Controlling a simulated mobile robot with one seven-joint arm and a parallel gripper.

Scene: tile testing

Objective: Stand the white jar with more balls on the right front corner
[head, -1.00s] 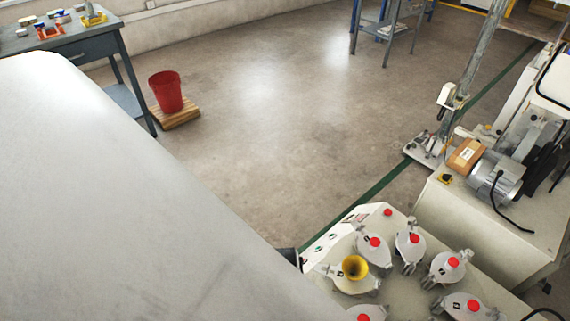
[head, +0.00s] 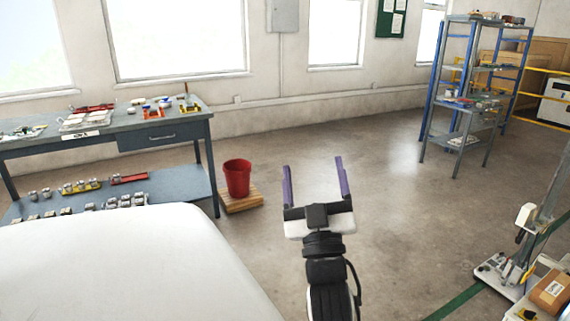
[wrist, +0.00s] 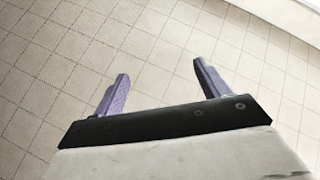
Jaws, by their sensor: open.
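My gripper (head: 313,168) is open and empty, its two purple fingers pointing up and away over the bare floor in the head view. The same fingers show apart in the wrist view (wrist: 160,72), with nothing between them. I cannot make out the white jar or any balls now. Several small greyish containers (head: 125,202) stand on the lower shelf of the workbench at left; they are too small to tell their contents. The right front corner cannot be picked out in these views.
The grey workbench (head: 180,134) stands at left, with a red bucket (head: 237,180) on a wooden pallet (head: 241,204) beside it. A blue-grey shelf rack (head: 456,122) stands at back right. A cardboard box (head: 550,292) is at lower right. The middle floor is clear.

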